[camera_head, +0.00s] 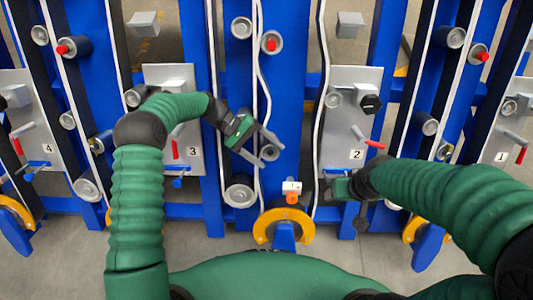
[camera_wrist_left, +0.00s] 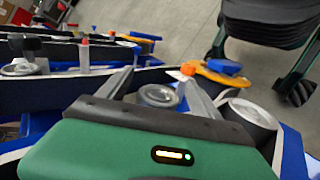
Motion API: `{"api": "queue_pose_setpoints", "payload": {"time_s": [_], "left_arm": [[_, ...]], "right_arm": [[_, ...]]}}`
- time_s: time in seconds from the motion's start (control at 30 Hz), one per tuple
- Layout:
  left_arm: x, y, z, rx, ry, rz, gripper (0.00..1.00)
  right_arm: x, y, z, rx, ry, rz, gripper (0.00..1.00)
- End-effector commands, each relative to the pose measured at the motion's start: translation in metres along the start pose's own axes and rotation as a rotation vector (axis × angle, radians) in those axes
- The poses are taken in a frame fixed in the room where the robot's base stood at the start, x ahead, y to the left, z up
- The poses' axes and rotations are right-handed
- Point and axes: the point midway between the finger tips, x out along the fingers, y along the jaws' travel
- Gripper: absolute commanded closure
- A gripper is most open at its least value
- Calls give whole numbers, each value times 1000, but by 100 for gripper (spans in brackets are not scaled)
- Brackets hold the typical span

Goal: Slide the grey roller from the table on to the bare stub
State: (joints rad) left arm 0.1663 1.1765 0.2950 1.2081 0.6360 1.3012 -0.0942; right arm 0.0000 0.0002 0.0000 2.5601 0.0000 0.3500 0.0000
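My left gripper (camera_head: 272,156) is over the blue middle post, its two fingers spread on either side of a small grey roller (camera_head: 269,152). The roller also shows in the left wrist view (camera_wrist_left: 158,95), with visible gaps to the fingers. It sits low on the post; I cannot tell how far it is seated on a stub, and any stub under it is hidden. My right gripper (camera_head: 345,190) is low in front of panel 2, partly hidden by its own wrist; its fingers are not clear. I see no table.
A larger grey roller (camera_head: 240,194) is below left of the left gripper. An orange knob with a white block (camera_head: 291,188) stands above a yellow ring (camera_head: 262,228). Panel 3 (camera_head: 155,75) and panel 2 (camera_head: 340,82) flank the post, with levers sticking out. White belts run beside the post.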

Motion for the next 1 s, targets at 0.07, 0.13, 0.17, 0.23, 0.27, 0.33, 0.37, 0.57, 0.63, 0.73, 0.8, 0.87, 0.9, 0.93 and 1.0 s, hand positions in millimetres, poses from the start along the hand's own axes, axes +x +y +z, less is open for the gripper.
{"api": "queue_pose_setpoints", "payload": {"time_s": [0.07, 0.13, 0.17, 0.23, 0.27, 0.33, 0.37, 0.57, 0.63, 0.73, 0.8, 0.87, 0.9, 0.93, 1.0], "left_arm": [[0, 0, 0, 0, 0, 0, 18], [0, 0, 0, -1, 0, -1, 18], [0, 0, 0, -1, 0, -1, 18], [0, -1, 0, -1, 0, -1, 18], [0, -1, 0, -1, 0, -1, 18], [0, -1, 0, -3, 0, -2, 18], [-1, 0, 1, -3, 0, -2, 18], [-23, 28, 20, 1, 1, 0, 18], [-17, 20, 33, -6, -3, -1, 18], [-10, 13, 57, -6, -4, 0, 18], [-4, 7, 74, -6, -3, -1, 18], [0, 2, 89, -6, -3, 0, 18], [4, -2, 100, -6, -4, 0, 18], [7, -4, 108, -6, -2, 0, 18], [13, -11, 125, -5, -2, -1, 18]], "right_arm": [[0, 0, 0, 0, 0, 0, 34], [0, 0, 0, 0, 0, 0, 34], [0, 0, 0, 0, 0, 0, 34], [0, 0, 0, 0, 0, 0, 34], [0, 0, 0, 0, 0, 0, 34], [-1, 0, 0, 0, 0, 0, 34], [-2, 0, 0, 0, 0, 0, 34], [-22, 0, -5, 0, 0, 0, 34], [-25, 0, -6, 0, 1, 0, 34], [-33, 0, -8, 0, 0, 0, 34], [-38, 0, -9, 0, 0, 0, 34], [-43, 0, -10, 0, 0, 0, 34], [-47, 0, -11, 0, 0, 0, 34], [-49, 0, -12, 0, 0, 0, 34], [-53, 0, -13, 0, 0, 0, 34]]}}
